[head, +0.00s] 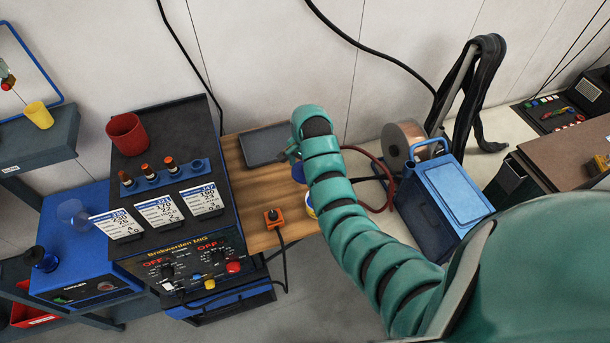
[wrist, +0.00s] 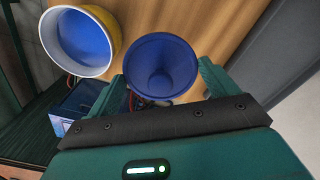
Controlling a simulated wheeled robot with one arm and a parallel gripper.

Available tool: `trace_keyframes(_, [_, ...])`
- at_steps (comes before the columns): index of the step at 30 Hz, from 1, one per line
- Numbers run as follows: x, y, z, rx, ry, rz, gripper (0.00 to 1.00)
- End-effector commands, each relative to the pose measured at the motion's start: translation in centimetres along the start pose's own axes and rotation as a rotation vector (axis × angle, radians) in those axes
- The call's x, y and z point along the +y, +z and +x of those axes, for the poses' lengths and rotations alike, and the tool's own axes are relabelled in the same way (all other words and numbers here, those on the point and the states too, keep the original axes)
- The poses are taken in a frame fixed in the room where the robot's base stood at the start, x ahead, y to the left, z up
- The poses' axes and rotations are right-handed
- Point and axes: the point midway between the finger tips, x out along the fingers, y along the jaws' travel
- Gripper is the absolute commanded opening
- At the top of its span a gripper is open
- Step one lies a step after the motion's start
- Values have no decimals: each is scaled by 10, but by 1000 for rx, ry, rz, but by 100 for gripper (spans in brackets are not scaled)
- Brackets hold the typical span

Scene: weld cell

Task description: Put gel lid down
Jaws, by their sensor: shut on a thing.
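My gripper (wrist: 165,82) is shut on the blue gel lid (wrist: 162,62), a round, hollow piece between the two green fingers in the wrist view. In the head view the lid (head: 298,173) shows as a small blue patch beside my gripper (head: 292,153), partly hidden by my arm. The gel pot (wrist: 110,50), yellow outside with a white rim and blue inside, is open, just left of the lid and apart from it. In the head view only a sliver of the pot (head: 311,208) shows beside my arm.
A wooden bench top (head: 250,190) lies below, with a dark grey tray (head: 262,147) at its back and an orange switch box (head: 273,217) at the front. The welder (head: 190,130) stands left; a wire spool (head: 402,140) and blue box (head: 445,195) stand right. Bare wood shows left of my gripper.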

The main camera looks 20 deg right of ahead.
Motion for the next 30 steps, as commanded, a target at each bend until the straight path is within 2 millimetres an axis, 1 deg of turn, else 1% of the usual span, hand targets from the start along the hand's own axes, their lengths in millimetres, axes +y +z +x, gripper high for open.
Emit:
trace_keyframes(7, [-9, -12, 14, 1, 1, 1, 64])
trace_keyframes(12, [-12, -15, 22, -1, 2, 0, 64])
trace_keyframes(23, [-15, -19, 28, -2, 3, 1, 64])
trace_keyframes(30, [-16, -20, 49, 1, 2, 1, 64])
